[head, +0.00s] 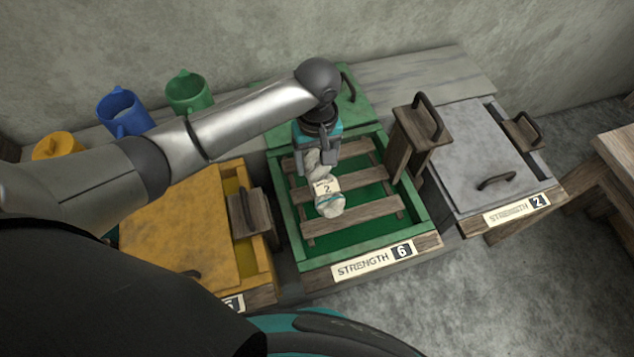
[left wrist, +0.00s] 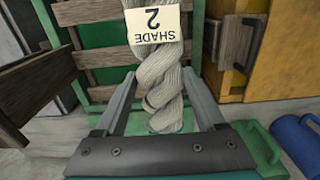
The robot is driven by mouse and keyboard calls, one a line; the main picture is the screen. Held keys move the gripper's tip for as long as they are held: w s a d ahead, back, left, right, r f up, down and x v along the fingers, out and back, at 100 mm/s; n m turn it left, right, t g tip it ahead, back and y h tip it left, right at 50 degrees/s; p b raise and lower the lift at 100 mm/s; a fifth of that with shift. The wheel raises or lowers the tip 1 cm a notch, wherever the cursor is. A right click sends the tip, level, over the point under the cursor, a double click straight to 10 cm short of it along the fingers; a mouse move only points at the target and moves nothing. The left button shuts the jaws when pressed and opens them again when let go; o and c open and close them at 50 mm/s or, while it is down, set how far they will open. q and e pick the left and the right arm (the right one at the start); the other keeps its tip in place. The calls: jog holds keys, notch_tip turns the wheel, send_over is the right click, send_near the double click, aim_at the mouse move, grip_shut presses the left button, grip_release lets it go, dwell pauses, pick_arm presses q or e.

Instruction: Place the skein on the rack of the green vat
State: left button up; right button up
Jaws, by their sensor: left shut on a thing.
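The skein (head: 328,205) is a pale twisted hank with a cream tag reading 2; in the left wrist view the skein (left wrist: 160,75) has the tag SHADE 2. My left gripper (head: 318,158) is shut on the skein's upper end and points down over the green vat (head: 286,228). The vat's rack (head: 370,213) is several wooden slats above green liquid. The skein hangs over the middle of the rack; I cannot tell whether its lower end touches the slats. The vat's front label reads STRENGTH 6. My right gripper is out of view.
A yellow vat (head: 175,235) stands left, a grey vat (head: 480,150) labelled STRENGTH 2 right. A wooden block with a handle (head: 420,135) stands at the green vat's right edge. Blue (head: 122,112), green (head: 188,92) and yellow (head: 57,146) jugs stand behind.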

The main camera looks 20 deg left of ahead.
aim_at(317, 162)
pick_arm(q)
notch_tip(317, 162, down, 4)
jog(key=shift+b, duration=0.4)
notch_tip(317, 162, down, 4)
jog(key=shift+r+b, duration=0.1)
jog(key=shift+b, duration=0.55)
jog(key=shift+f, duration=0.25)
jog(key=shift+f, duration=0.15)
jog(key=o, duration=1.5)
notch_tip(317, 162, up, 12)
jog(key=p, duration=0.3)
jog(key=shift+r, duration=0.2)
